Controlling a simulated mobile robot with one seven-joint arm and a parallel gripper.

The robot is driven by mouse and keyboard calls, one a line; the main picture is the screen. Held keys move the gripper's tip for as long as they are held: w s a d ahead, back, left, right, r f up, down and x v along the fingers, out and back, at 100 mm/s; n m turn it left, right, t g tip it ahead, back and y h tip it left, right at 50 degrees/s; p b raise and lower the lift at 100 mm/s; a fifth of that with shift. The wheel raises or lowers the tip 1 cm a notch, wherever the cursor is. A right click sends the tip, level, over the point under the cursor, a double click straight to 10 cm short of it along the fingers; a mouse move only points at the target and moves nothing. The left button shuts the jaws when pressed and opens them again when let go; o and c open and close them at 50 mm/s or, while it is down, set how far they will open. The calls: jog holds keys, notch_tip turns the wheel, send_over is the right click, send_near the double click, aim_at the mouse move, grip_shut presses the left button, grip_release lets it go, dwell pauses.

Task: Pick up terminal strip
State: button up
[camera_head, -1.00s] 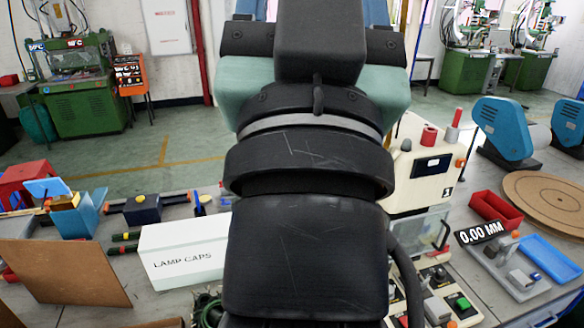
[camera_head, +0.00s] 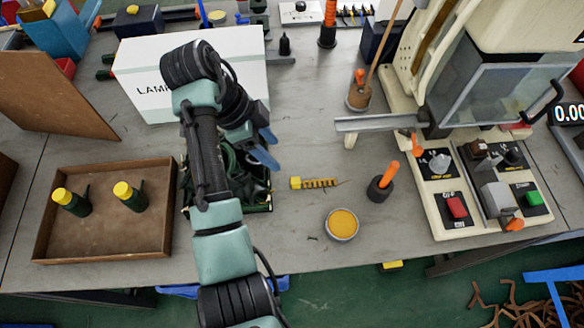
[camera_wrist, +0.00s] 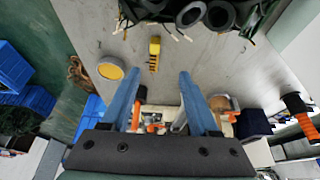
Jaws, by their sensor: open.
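A small yellow piece with a ribbed, pointed end, which looks like the terminal strip (camera_head: 315,183), lies on the grey bench. It also shows in the wrist view (camera_wrist: 154,53), ahead of and between the fingertips. My gripper (camera_head: 269,150) has two blue fingers, spread apart and empty, with its fingertips (camera_wrist: 157,78) pointing past a dark bin. It is up and left of the strip in the head view and does not touch it. My arm hides part of the bin.
The dark bin (camera_head: 262,207) holds dark cylindrical parts. A round tin of yellow stuff (camera_head: 341,224) and an orange-handled tool in a black cup (camera_head: 381,187) stand near the strip. A white box (camera_head: 150,88), a brown tray (camera_head: 105,240) and a press (camera_head: 480,100) flank the bench.

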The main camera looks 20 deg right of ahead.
jog(key=b, duration=0.1)
send_over(296, 181)
jog(key=w+a, duration=0.1)
jog(key=a, duration=0.1)
jog(key=f, duration=0.7)
jog(key=shift+w, duration=0.2)
jog(key=x, duration=0.4)
jog(key=shift+s+a, duration=0.1)
jog(key=shift+s, duration=0.3)
jog(key=shift+d+f, duration=0.25)
jog(key=shift+f, duration=0.3)
grip_shut()
